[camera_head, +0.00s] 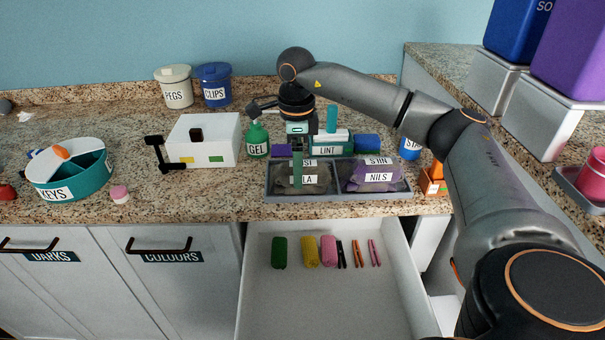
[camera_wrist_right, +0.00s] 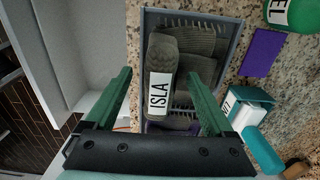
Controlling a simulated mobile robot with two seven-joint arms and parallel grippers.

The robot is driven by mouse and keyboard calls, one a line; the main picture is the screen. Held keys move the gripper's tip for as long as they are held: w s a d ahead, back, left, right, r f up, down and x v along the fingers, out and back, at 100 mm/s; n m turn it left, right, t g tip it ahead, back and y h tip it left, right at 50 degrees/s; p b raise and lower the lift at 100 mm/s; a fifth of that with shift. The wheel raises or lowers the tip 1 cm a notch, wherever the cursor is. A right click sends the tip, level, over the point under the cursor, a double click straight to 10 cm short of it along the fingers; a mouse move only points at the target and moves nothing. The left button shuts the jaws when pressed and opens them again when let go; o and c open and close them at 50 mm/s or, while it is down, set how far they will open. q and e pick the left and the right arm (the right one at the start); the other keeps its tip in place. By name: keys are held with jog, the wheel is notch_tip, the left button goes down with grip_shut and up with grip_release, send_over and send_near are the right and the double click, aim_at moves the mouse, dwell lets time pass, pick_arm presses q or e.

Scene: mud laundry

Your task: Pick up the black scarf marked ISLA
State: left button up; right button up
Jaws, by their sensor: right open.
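The black scarf marked ISLA lies in the left half of a grey tray (camera_head: 340,197), its label partly hidden by my gripper in the head view. In the right wrist view the scarf (camera_wrist_right: 163,55) looks dark grey, rolled, with its white ISLA label facing up. My right gripper (camera_wrist_right: 158,75) is open and empty, pointing down over the tray. Its green fingers appear on either side of the scarf in that view; I cannot tell whether they touch it. The gripper (camera_head: 298,180) also shows in the head view. My left gripper is not in view.
A purple scarf marked NILS (camera_head: 370,176) lies in the tray's right half. Behind are a green GEL bottle (camera_head: 257,140) and a teal LINT box (camera_head: 330,146). A white box (camera_head: 205,140) stands left. An open drawer (camera_head: 330,300) with several small items lies below.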

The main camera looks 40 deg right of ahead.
grip_shut()
dwell(0.8)
